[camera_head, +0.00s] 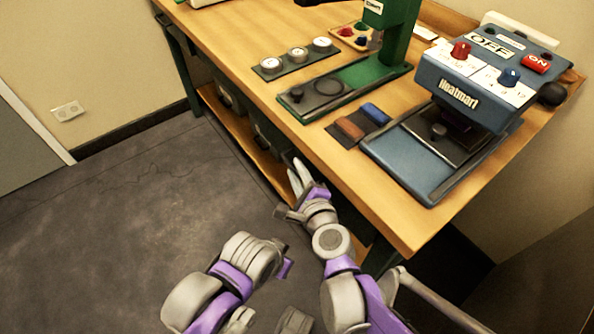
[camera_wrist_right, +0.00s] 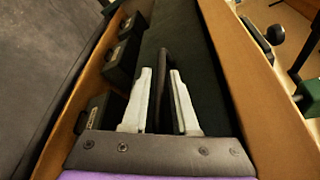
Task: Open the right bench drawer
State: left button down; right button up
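My right gripper (camera_head: 297,178) is below the front edge of the workbench (camera_head: 370,190) in the head view. In the right wrist view its two pale fingers (camera_wrist_right: 161,72) are apart, one on each side of a dark upright bar that looks like a drawer handle (camera_wrist_right: 164,62). I cannot tell whether either finger touches it. Behind the bar is a dark green panel (camera_wrist_right: 200,70), which looks like the drawer front, flush under the wooden top. In the head view the tabletop and my arm hide this drawer.
Dark bins (camera_wrist_right: 122,58) stand on a lower wooden shelf (camera_head: 232,128) under the bench. On the top are a blue heat press (camera_head: 450,100), a green press (camera_head: 345,82) and a tray with white discs (camera_head: 297,56). The floor left of the bench is clear.

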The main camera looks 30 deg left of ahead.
jog(key=shift+w+a, duration=0.1)
grip_shut()
dwell(1.4)
